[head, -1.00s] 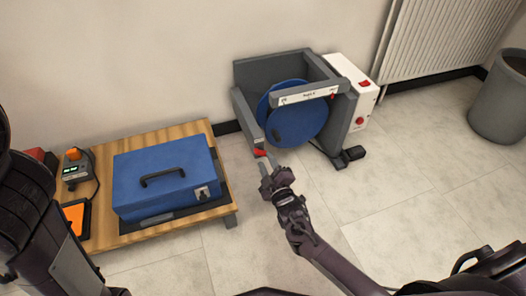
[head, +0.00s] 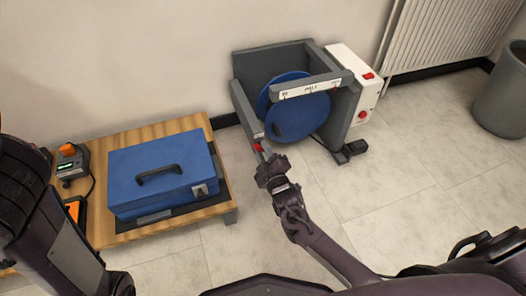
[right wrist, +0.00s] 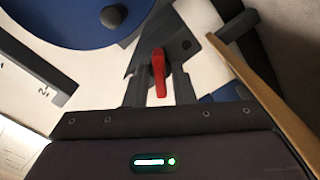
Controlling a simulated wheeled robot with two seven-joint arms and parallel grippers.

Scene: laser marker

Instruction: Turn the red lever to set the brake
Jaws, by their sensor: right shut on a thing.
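The red lever (head: 257,148) sits at the front left edge of the grey frame (head: 240,98) that holds a blue disc (head: 300,108). In the right wrist view the red lever (right wrist: 158,72) stands upright in the picture, between the two dark fingers. My right gripper (head: 264,160) is at the lever and is shut on it. The gripper (right wrist: 158,95) covers the lever's lower part in the head view. My left arm shows at the left edge of the head view, but its gripper is not in view.
A wooden table (head: 222,216) with a blue case (head: 160,175) and a device with an orange knob (head: 70,160) stands to the left. A grey bin (head: 502,100) stands far right. The floor is clear.

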